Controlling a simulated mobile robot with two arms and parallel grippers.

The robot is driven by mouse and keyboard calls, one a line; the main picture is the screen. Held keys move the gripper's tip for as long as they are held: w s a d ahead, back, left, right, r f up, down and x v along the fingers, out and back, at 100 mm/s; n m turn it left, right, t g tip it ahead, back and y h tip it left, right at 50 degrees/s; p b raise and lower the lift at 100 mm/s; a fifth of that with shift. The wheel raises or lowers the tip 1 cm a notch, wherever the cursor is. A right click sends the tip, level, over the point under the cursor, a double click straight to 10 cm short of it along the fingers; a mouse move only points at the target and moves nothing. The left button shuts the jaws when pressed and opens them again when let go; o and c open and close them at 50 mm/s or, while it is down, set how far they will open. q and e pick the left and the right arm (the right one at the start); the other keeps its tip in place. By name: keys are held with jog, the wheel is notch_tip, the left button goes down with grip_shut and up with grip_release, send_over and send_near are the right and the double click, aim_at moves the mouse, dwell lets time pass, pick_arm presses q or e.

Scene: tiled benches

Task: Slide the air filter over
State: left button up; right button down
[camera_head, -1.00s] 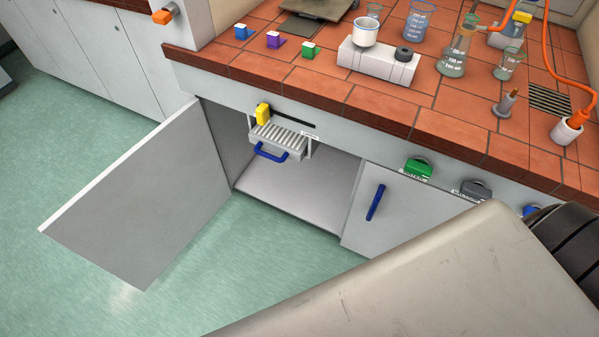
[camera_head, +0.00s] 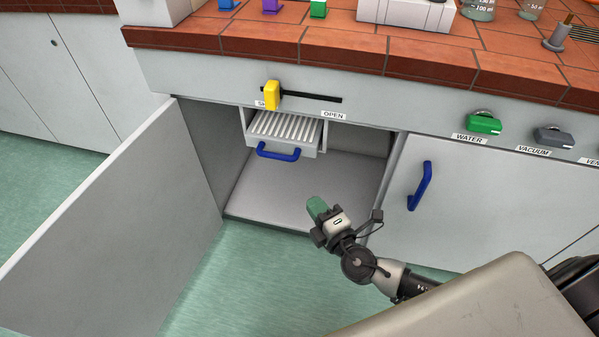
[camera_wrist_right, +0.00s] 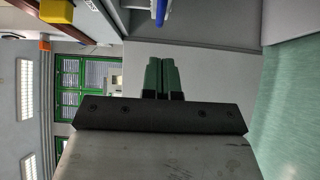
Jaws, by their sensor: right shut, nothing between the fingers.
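The air filter (camera_head: 284,128) is a pale slatted tray with a blue handle (camera_head: 278,153), hung under the bench top inside the open cabinet. A yellow slider knob (camera_head: 272,95) sits at the left end of a dark slot above it, near a partly hidden label; the label OPEN is at the right. My right gripper (camera_head: 317,207) has green fingers, is shut and empty, and is in front of the cabinet opening, below and right of the blue handle, apart from it. In the right wrist view the fingers (camera_wrist_right: 163,76) are together, and a blue handle part (camera_wrist_right: 162,12) and yellow knob (camera_wrist_right: 66,10) show at the top.
The cabinet door (camera_head: 120,225) stands open at left. A closed door with a blue handle (camera_head: 420,185) is at right. Green WATER (camera_head: 484,123) and grey VACUUM (camera_head: 554,137) knobs are on the front panel. The cabinet floor (camera_head: 300,195) is bare.

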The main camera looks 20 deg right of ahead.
jog(key=w, duration=1.2)
jog(key=shift+w+d, duration=0.2)
jog(key=shift+w, duration=0.05)
